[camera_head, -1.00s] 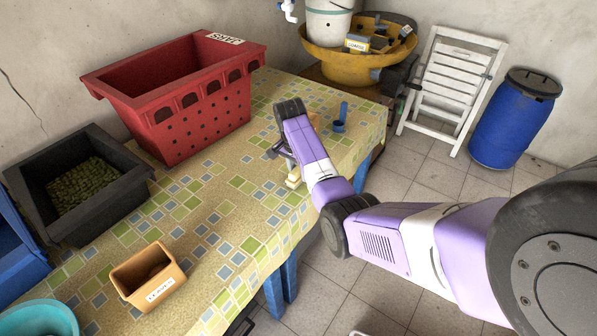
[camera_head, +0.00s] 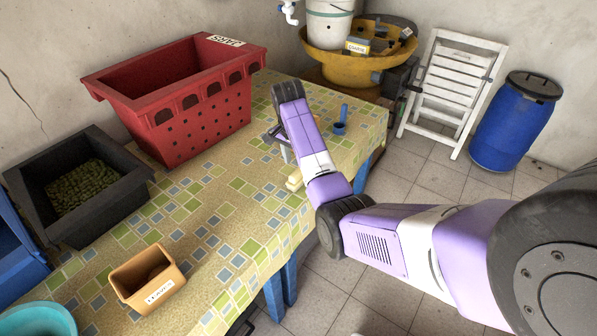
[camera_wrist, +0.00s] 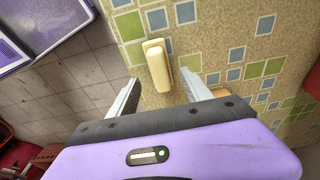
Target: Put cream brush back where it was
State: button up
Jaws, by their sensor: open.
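The cream brush (camera_wrist: 158,66) lies on the patterned tablecloth, just ahead of and between my fingertips in the wrist view. In the head view my gripper is mostly hidden behind my wrist.
A red crate (camera_head: 205,125) and a dark crate (camera_head: 110,195) of green produce stand along the wall side. An orange labelled box (camera_head: 150,290) is at the near side. A blue item (camera_head: 340,127) stands near the far table edge. The table's middle is clear.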

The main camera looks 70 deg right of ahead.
aim_at(295, 173)
jog(key=r, duration=0.4)
jog(key=a+r, duration=0.1)
jog(key=shift+r, duration=0.4)
jog(key=shift+w, duration=0.1)
